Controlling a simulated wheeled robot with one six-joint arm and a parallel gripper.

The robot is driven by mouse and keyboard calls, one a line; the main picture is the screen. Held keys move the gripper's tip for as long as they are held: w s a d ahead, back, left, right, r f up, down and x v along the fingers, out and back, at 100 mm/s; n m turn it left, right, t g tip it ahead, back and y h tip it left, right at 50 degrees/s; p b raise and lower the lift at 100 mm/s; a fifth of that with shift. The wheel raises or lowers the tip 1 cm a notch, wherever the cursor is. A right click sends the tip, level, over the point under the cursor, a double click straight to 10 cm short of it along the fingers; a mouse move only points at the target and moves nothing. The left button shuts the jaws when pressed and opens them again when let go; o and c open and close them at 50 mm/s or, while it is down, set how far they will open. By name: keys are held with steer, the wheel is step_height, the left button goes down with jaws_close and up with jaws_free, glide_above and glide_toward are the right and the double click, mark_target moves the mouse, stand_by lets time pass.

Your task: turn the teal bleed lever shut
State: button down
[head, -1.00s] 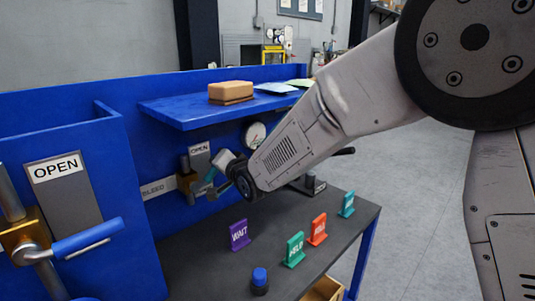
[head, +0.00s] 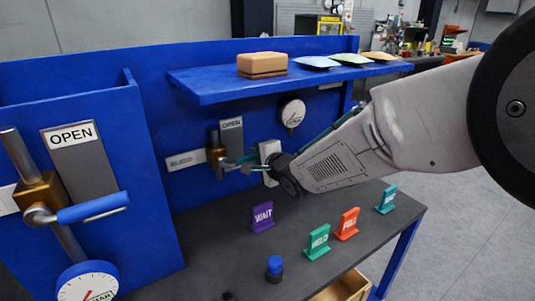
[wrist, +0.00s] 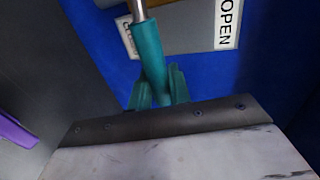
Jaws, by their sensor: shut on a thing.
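The teal bleed lever (wrist: 150,60) fills the top middle of the wrist view, its bare metal stem running up out of frame. My gripper (wrist: 159,90) has its teal fingers closed around the lower part of the handle. In the head view the lever (head: 240,160) sticks out to the right from its brass valve body (head: 217,155) on the blue panel, and my gripper (head: 250,164) is at its outer end. The fingers are small there and partly hidden by my wrist. An OPEN plate (head: 232,124) is above the valve.
A blue shelf (head: 215,90) with a tan box (head: 262,65) overhangs the valve. A gauge (head: 293,113) is on the panel to the right. Below, the dark bench (head: 200,250) carries several coloured signs and a blue button (head: 275,265). A larger blue-handled valve (head: 92,207) stands at left.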

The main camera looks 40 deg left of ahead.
steer(key=shift+f, duration=0.2)
steer(key=c, duration=1.3)
jaws_free()
steer(key=shift+c, duration=0.2)
steer(key=shift+r, duration=0.1)
steer(key=shift+s+d, duration=0.1)
steer(key=shift+d, duration=0.15)
steer(key=v, duration=0.7)
steer(key=shift+d+r, duration=0.1)
steer(key=shift+d, duration=0.05)
